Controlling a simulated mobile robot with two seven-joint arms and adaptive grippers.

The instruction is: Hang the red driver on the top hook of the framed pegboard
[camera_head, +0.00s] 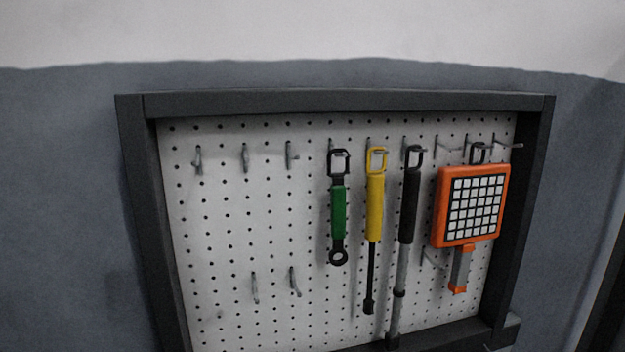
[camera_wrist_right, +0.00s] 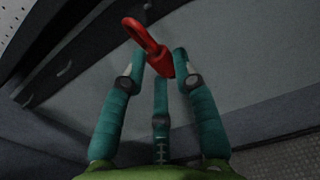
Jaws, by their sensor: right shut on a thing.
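The red driver (camera_wrist_right: 148,40) shows in the right wrist view, with a loop at its upper end. My right gripper (camera_wrist_right: 160,75) has teal fingers and is shut on it. The driver's lower part is hidden behind or between the fingers. The framed pegboard (camera_head: 225,220) fills much of the head view, with a dark frame around a white perforated panel. Its top row has bare hooks at the left (camera_head: 197,160), (camera_head: 245,157) and (camera_head: 291,156). Neither gripper shows in the head view.
On the top row hang a green wrench-like tool (camera_head: 338,210), a yellow driver (camera_head: 375,205), a black-handled tool (camera_head: 410,200) and an orange gridded tool (camera_head: 470,205). Lower bare hooks (camera_head: 254,287) and (camera_head: 295,282) stick out. The dark frame (camera_head: 330,101) stands proud of the panel.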

